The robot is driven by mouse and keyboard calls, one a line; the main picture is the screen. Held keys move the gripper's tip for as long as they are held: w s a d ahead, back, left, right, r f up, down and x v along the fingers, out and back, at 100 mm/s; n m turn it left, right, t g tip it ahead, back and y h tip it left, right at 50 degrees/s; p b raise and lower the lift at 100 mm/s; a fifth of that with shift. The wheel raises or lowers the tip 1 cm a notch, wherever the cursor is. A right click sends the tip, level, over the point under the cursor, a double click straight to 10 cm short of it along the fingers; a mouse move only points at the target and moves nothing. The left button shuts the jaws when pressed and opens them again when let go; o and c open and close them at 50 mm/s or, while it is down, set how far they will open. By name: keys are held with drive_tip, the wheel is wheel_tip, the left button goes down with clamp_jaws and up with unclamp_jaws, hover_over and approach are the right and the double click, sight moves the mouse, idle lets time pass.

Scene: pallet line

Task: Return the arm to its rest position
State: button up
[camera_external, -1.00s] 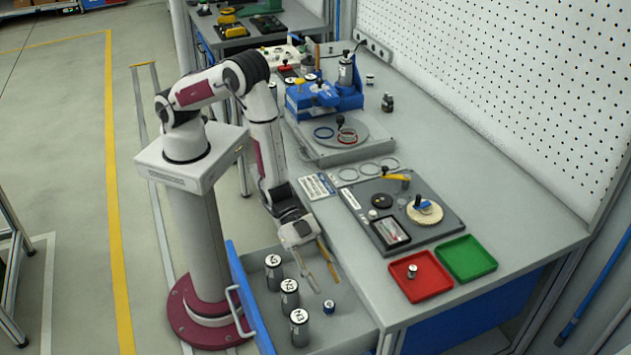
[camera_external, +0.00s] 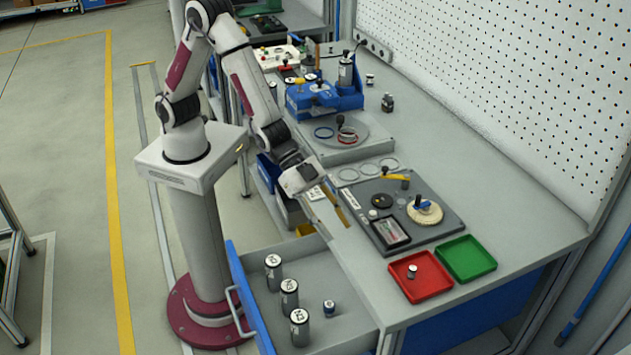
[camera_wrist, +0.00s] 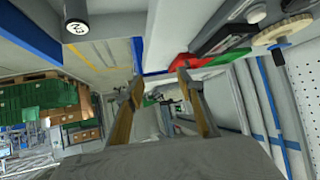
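My gripper (camera_external: 342,207) hangs near the left edge of the workbench, above and behind the open drawer, in the external view. In the wrist view its two fingers (camera_wrist: 160,108) stand apart with nothing held between them. The arm is bent upward at the elbow, which is partly cut off by the top of the external view.
A dark fixture plate (camera_external: 440,222), a red tray (camera_external: 420,289) and a green tray (camera_external: 466,259) lie on the bench.

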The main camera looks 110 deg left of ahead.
drive_tip(key=s+a+r+n+g+y, duration=0.1)
drive_tip(key=s+a+r+n+y, duration=0.25)
drive_tip(key=s+a+r, duration=1.1)
drive_tip(key=s+a+n+g, duration=0.1)
drive_tip(key=s+a, duration=0.2)
drive_tip(key=s, duration=0.8)
drive_tip(key=s+a+r+n+g, duration=0.1)
drive_tip(key=s+a+g, duration=0.1)
drive_tip(key=s, duration=1)
drive_tip(key=shift+a+r+y, duration=0.2)
drive_tip(key=shift+a+y, duration=0.25)
drive_tip(key=shift+a, duration=0.4)
drive_tip(key=shift+s, duration=0.1)
